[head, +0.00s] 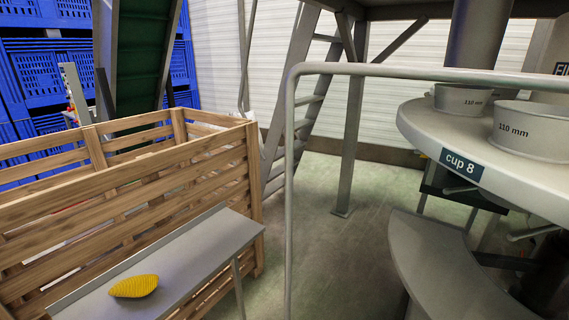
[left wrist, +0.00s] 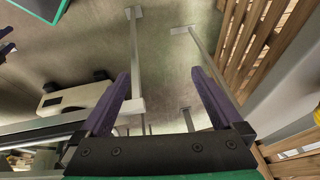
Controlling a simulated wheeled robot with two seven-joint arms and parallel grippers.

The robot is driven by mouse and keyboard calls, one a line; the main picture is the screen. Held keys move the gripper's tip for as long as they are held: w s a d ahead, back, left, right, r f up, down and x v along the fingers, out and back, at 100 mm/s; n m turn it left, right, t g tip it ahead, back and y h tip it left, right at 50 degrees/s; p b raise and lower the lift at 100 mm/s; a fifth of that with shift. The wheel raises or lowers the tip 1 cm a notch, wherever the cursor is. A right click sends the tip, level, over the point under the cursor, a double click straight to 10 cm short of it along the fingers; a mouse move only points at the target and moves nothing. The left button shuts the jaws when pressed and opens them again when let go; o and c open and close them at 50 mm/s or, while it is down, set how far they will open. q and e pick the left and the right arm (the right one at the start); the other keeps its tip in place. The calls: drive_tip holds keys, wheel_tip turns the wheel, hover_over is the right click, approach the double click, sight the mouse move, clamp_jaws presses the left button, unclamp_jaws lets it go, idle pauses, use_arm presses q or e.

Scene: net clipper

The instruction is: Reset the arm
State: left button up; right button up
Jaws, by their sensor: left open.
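My left gripper (left wrist: 158,75) shows in the left wrist view, with its two purple fingers spread apart and nothing between them. Past the fingers are the floor and thin metal posts (left wrist: 135,60). Neither gripper nor any part of my arms shows in the head view. My right gripper is in neither view.
A slatted wooden crate (head: 150,185) stands at left in the head view. A grey shelf (head: 195,250) before it bears a yellow ridged item (head: 134,286). A metal rail (head: 289,190) stands mid-view. A round table (head: 440,130) with cups is at right. Open floor (head: 330,240) lies between.

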use_arm(q)
drive_tip(key=s+a+f+n+y, duration=0.1)
drive_tip(key=s+a+f+n, duration=0.15)
drive_tip(key=s+n, duration=0.45)
drive_tip(key=s+f+m+g+p, duration=0.1)
drive_tip(key=s+f, duration=0.1)
drive_tip(key=f, duration=1)
drive_tip(key=s+f+g, duration=0.1)
drive_tip(key=s+f, duration=0.1)
drive_tip(key=f, duration=1)
drive_tip(key=s+a+f, duration=0.1)
drive_tip(key=s+f, duration=0.4)
drive_tip(key=s, duration=0.3)
drive_tip(key=s+a+f+g+p, duration=0.1)
drive_tip(key=s+a+f, duration=0.1)
drive_tip(key=s+f, duration=0.4)
drive_tip(key=shift+s+m+y, duration=0.3)
drive_tip(key=shift+s, duration=0.55)
drive_tip(key=shift+f, duration=0.1)
